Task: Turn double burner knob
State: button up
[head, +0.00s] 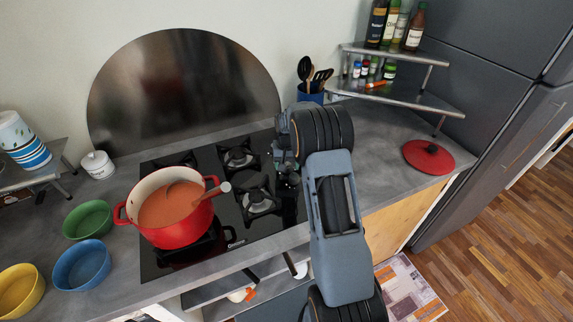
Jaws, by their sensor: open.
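The black gas hob (200,158) is set into the grey counter. Its control strip lies along the right side, largely hidden behind my arm, so I cannot make out the double burner knob clearly. My gripper (287,178) points down over this right edge of the hob and is partly covered by my wrist. It is open, and I see nothing held in it. I cannot tell whether its fingers touch a knob. A red pot (178,232) with orange soup and a ladle stands on the front left burner.
Two bare burners (258,200) lie left of my gripper. A blue utensil holder (311,95) stands behind it. A metal corner shelf (400,97) with bottles and a red lid (428,157) are to the right. Bowls (82,265) sit at the left.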

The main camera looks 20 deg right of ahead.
jog(key=shift+f, duration=0.35)
